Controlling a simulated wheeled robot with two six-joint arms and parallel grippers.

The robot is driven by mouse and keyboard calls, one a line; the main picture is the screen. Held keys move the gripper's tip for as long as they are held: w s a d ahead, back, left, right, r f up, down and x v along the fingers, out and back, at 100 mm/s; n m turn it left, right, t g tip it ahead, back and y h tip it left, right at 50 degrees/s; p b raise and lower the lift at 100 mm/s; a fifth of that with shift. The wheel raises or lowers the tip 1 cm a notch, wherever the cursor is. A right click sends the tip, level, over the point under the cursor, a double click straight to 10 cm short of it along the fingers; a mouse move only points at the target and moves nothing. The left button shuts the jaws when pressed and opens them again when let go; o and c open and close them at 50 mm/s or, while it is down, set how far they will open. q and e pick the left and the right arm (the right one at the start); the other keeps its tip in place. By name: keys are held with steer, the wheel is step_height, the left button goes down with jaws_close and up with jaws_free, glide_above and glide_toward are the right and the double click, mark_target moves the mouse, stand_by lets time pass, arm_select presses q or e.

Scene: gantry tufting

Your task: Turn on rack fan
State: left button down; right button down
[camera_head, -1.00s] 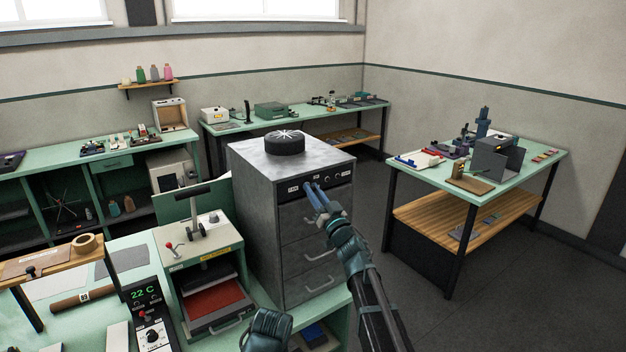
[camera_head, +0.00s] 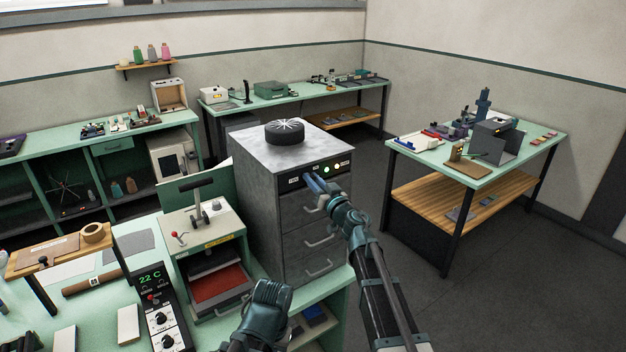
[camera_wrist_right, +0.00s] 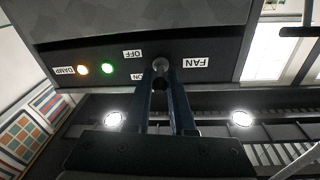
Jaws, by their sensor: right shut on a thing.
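The rack is a grey metal cabinet (camera_head: 290,215) with drawers and a round black fan (camera_head: 284,134) on top. Its dark front panel (camera_wrist_right: 215,47) fills the top of the right wrist view, upside down. The panel has a FAN label (camera_wrist_right: 195,62), an OFF label (camera_wrist_right: 132,54) and a partly hidden ON label (camera_wrist_right: 137,77). A green light (camera_wrist_right: 112,91) and an amber light (camera_wrist_right: 82,70) glow there. My right gripper (camera_head: 309,180) is shut on the small fan switch (camera_wrist_right: 160,64), whose exact position its fingers partly hide. My left gripper (camera_head: 268,298) is low in front; its fingertips are hidden.
A press (camera_head: 212,238) with a red tray stands left of the rack, beside a controller (camera_head: 158,315) reading 22 C. A bench (camera_head: 475,165) with tools stands at the right. The floor between rack and bench is clear.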

steer(key=c, duration=0.8)
jaws_free()
steer(key=shift+c, duration=0.2)
steer(key=b+v, duration=0.1)
steer(key=v, duration=1.2)
steer(key=shift+s+d, duration=0.15)
steer(key=shift+s, duration=0.2)
steer(key=shift+f, duration=0.1)
